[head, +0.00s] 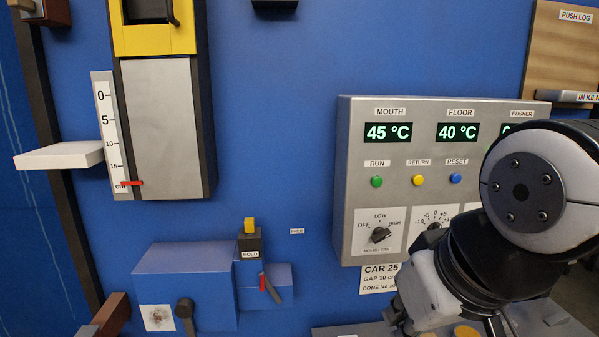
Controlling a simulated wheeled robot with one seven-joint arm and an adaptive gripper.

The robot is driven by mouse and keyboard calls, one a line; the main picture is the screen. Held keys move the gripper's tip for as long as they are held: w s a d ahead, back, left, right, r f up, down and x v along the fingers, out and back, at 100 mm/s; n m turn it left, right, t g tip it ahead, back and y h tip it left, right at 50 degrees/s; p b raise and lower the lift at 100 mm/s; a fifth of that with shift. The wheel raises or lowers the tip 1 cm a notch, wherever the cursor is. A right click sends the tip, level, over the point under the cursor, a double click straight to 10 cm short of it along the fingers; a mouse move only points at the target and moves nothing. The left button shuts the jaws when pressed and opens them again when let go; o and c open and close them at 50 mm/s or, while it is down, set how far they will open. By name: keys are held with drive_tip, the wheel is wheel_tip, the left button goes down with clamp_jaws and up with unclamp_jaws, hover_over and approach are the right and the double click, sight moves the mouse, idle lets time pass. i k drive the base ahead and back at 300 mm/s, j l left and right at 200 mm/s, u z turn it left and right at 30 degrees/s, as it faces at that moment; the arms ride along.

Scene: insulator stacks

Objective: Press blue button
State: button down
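The blue button (456,178) is a small round button on the grey control panel (350,130), under a RESET label and below the FLOOR display reading 40 °C. A yellow button (418,180) under RETURN and a green button (377,181) under RUN sit to its left. My arm fills the lower right of the head view and covers the panel's lower right part. The blue button shows clear of the arm, just left of it. My gripper's fingers cannot be made out.
A dark knob (380,235) marked OFF, LOW, HIGH is on the panel below the buttons. A blue box with a HOLD block (250,241) and red-tipped lever stands left. A white shelf (58,156) juts out at far left. The blue wall between is mostly bare.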

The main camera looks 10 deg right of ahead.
sight(455, 178)
drive_tip(key=k+l+z, duration=0.1)
drive_tip(key=z, duration=0.65)
